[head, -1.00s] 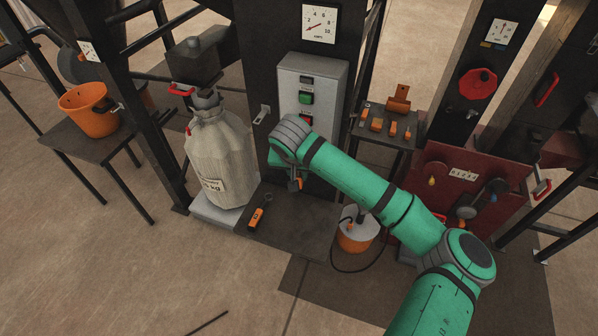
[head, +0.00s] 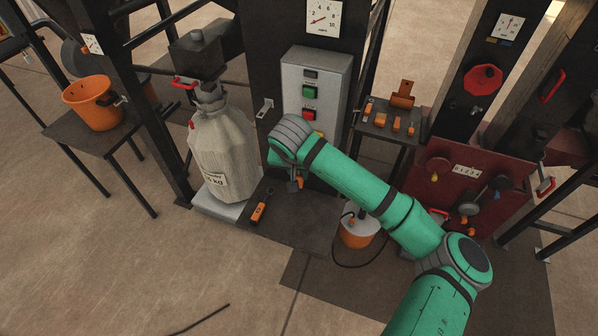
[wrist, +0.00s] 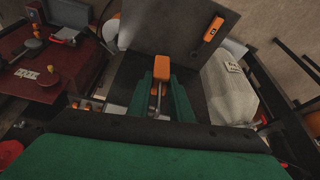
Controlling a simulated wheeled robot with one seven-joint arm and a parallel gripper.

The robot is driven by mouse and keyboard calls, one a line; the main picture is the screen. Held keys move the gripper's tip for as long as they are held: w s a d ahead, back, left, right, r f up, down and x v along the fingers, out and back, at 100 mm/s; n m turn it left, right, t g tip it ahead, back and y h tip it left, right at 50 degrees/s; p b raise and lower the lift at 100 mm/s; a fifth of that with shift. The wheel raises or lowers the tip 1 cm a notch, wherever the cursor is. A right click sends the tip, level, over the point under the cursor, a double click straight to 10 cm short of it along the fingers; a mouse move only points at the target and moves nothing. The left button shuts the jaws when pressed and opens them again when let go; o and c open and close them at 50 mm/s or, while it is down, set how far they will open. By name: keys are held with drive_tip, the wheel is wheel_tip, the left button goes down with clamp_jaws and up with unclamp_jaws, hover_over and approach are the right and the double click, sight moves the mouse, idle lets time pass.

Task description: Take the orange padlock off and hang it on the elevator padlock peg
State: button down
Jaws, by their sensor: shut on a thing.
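The orange padlock (wrist: 161,76) shows in the wrist view between the tips of my gripper's green fingers. Its metal shackle (wrist: 158,101) points back between the fingers. My gripper (head: 296,182) is shut on it, above the dark platform and in front of the grey control box. In the head view my wrist hides most of the gripper, and only a bit of orange shows. A small light bracket (head: 265,108) sticks out of the dark column left of the control box. I cannot tell whether it is the elevator padlock peg.
The control box (head: 313,80) has green and red buttons. A pale sack (head: 222,150) stands at left, and an orange tool (head: 260,210) lies on the dark platform (head: 300,235). Orange blocks sit on a small table (head: 380,130). A red panel (head: 440,200) is at right.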

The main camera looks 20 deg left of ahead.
drive_tip(key=shift+s, duration=0.1)
drive_tip(key=s, duration=0.3)
idle(0.4)
drive_tip(key=shift+a, duration=0.15)
drive_tip(key=w+a+r+m, duration=0.1)
drive_tip(key=a+r, duration=0.2)
drive_tip(key=a, duration=0.5)
drive_tip(key=w+a+r+m, duration=0.1)
drive_tip(key=a+r, duration=0.2)
drive_tip(key=a, duration=0.5)
drive_tip(key=shift+w+a+h, duration=0.25)
drive_tip(key=shift+w+h, duration=0.05)
drive_tip(key=shift+h, duration=0.1)
drive_tip(key=shift+r, duration=0.1)
drive_tip(key=shift+w+d, duration=0.1)
drive_tip(key=shift+w, duration=2.7)
drive_tip(key=shift+w, duration=0.35)
